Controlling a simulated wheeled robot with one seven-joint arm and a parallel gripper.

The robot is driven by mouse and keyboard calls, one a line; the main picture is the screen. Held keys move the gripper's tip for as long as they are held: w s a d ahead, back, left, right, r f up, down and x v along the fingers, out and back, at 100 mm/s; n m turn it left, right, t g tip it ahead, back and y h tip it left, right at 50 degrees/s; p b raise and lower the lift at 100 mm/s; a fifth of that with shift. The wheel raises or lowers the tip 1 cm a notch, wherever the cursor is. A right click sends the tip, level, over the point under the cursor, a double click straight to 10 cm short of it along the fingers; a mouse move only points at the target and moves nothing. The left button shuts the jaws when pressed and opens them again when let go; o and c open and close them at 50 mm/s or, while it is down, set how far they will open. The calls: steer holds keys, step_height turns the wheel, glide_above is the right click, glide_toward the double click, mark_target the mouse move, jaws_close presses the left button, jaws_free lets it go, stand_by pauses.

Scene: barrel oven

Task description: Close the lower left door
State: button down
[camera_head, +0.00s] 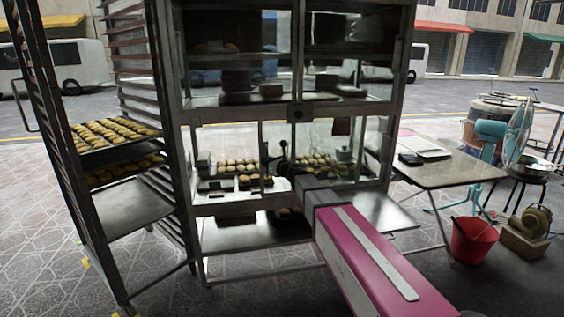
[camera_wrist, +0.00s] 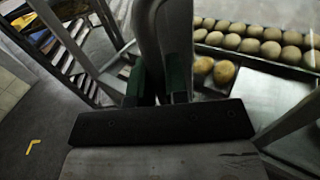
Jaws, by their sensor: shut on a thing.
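The lower left door (camera_wrist: 163,30) shows in the wrist view as a grey upright frame bar rising between my fingers. My gripper (camera_wrist: 157,85) has its dark green fingertips on either side of this bar and is shut on it. In the head view my gripper (camera_head: 283,165) is at the lower middle of the metal display cabinet (camera_head: 298,105). My own arm hides part of the cabinet's lower right there. How far the door stands from the cabinet front is hard to tell.
Inside the cabinet, trays of round buns (camera_head: 238,167) show behind the glass. A tall rack (camera_head: 95,190) with bun trays stands close on the left. A folding table (camera_head: 445,168) and a red bucket (camera_head: 473,240) stand on the right. Paved floor lies in front.

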steer(key=s+a, duration=0.3)
steer(key=a, duration=0.7)
steer(key=s+a, duration=0.2)
steer(key=a, duration=0.8)
steer(key=s+a, duration=0.3)
steer(key=a, duration=0.8)
steer(key=shift+s, duration=0.3)
steer(key=c, duration=1.1)
jaws_free()
steer(key=shift+a, duration=0.1)
steer(key=shift+c, duration=0.2)
steer(key=shift+s+d, duration=0.35)
steer(key=shift+d, duration=0.15)
steer(key=v, duration=0.9)
steer(key=shift+s+d, duration=0.25)
